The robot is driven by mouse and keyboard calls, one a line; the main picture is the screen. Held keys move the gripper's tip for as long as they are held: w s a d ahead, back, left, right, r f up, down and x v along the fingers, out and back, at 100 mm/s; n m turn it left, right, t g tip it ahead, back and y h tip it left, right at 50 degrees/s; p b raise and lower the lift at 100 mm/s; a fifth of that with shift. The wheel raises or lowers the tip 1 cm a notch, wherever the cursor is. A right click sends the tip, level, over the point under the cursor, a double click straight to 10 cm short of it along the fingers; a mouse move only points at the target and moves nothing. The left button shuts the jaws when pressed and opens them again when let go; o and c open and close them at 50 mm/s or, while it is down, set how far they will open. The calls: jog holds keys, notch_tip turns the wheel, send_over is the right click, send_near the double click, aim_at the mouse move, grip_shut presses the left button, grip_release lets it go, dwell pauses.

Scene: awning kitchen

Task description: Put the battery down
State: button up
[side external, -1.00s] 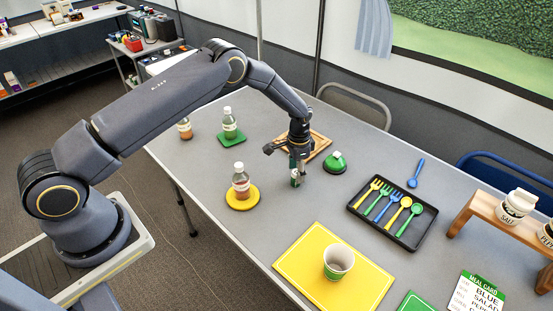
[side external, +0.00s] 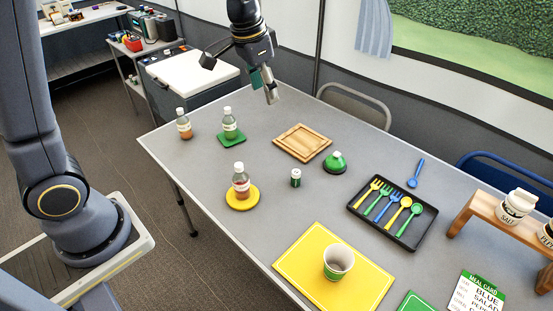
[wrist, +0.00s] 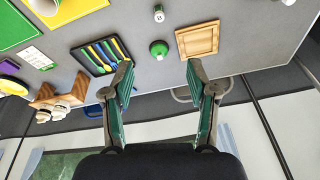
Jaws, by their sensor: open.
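The battery (side external: 296,177) is a small dark green cylinder with a light top. It stands upright on the grey table, between the yellow coaster and the green dome-shaped object. It also shows near the top of the wrist view (wrist: 158,13). My gripper (side external: 264,88) is raised high above the far side of the table, well apart from the battery. In the wrist view its two fingers (wrist: 158,75) are spread wide with nothing between them.
A wooden tray (side external: 286,147) and a green dome (side external: 335,162) stand near the battery. A bottle stands on the yellow coaster (side external: 238,205); other bottles are at the left. A black cutlery tray (side external: 374,231) and yellow mat (side external: 297,265) lie to the right.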

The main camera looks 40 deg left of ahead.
jog(key=s+r+n+t, duration=0.1)
jog(key=s+r, duration=0.1)
jog(key=s, duration=0.8)
jog(key=s+a+r+n+t, duration=0.1)
jog(key=s+r+t, duration=0.1)
jog(key=s, duration=0.9)
jog(key=shift+s+r+n, duration=0.25)
jog(key=shift+r+n, duration=0.05)
jog(key=shift+n, duration=0.1)
